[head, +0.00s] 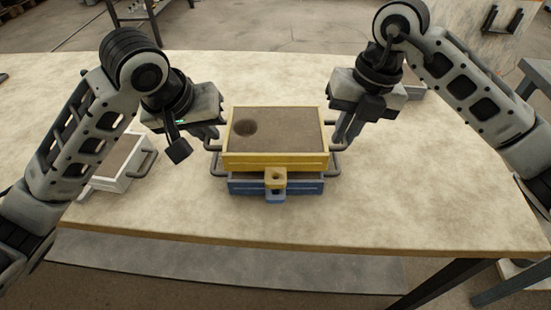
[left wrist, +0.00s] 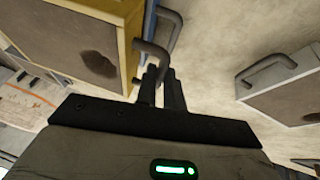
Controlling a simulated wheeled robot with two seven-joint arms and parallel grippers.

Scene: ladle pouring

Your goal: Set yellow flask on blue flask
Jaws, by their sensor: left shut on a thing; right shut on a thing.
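The yellow flask (head: 275,161), a shallow box filled with brown sand with a dark round hollow at left, is level above the blue flask (head: 300,187). Their edges and front lugs look lined up; whether they touch I cannot tell. My left gripper (head: 213,137) is shut on the yellow flask's left handle, and my right gripper (head: 341,137) on its right handle. In the left wrist view, the left gripper (left wrist: 162,80) is at the handle of the yellow flask (left wrist: 126,22), with a blue strip (left wrist: 149,20) beside it. Most of the blue flask is hidden.
A white flask with handles (head: 108,183) stands on the table (head: 400,215) at left, partly behind my left arm; a grey flask-like box with a handle shows in the left wrist view (left wrist: 288,98). The table in front of the stack is clear.

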